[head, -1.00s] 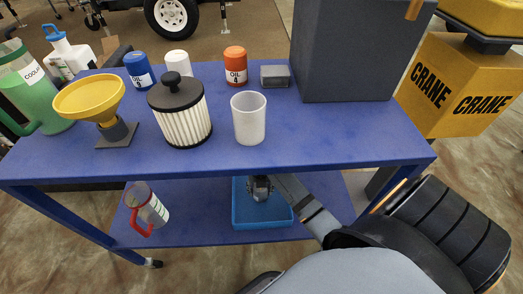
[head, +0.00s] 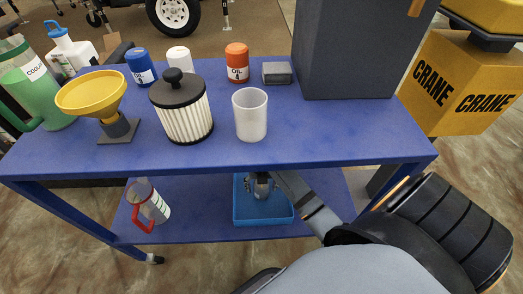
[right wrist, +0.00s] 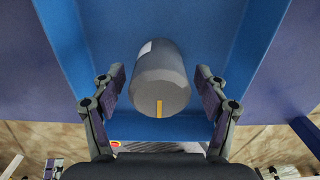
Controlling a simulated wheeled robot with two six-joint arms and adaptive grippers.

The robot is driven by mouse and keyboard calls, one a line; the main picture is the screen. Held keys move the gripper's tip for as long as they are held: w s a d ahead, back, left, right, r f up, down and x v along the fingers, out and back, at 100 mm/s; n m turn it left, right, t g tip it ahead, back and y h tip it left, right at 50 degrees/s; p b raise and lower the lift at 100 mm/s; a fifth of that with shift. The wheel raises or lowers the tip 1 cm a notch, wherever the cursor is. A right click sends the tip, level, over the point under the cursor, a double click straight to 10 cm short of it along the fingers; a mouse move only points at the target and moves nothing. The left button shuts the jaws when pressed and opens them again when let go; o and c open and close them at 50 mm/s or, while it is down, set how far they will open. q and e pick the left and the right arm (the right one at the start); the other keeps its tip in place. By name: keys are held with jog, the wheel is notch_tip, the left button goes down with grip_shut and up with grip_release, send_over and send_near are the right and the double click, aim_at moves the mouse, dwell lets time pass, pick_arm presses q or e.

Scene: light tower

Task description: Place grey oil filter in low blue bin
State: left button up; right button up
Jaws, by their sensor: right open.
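The grey oil filter (right wrist: 162,80) is a grey cylinder with a small yellow stripe. In the right wrist view it is inside the low blue bin (right wrist: 88,40), between the fingers of my right gripper (right wrist: 158,92). The fingers are spread, with a visible gap on each side of the filter. In the head view the blue bin (head: 262,218) sits on the lower shelf, with my right gripper (head: 260,187) over it, partly hidden by the table edge. The filter is hard to make out there. My left gripper is not in view.
A red-handled jug (head: 147,205) stands left on the lower shelf (head: 195,222). Above stand a yellow funnel (head: 90,92), a pleated filter (head: 182,108), a clear cup (head: 250,115) and bottles.

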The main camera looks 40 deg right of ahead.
notch_tip(320, 180, up, 7)
jog(key=shift+f+p, duration=0.2)
jog(key=shift+p, duration=1.05)
jog(key=shift+r, duration=0.25)
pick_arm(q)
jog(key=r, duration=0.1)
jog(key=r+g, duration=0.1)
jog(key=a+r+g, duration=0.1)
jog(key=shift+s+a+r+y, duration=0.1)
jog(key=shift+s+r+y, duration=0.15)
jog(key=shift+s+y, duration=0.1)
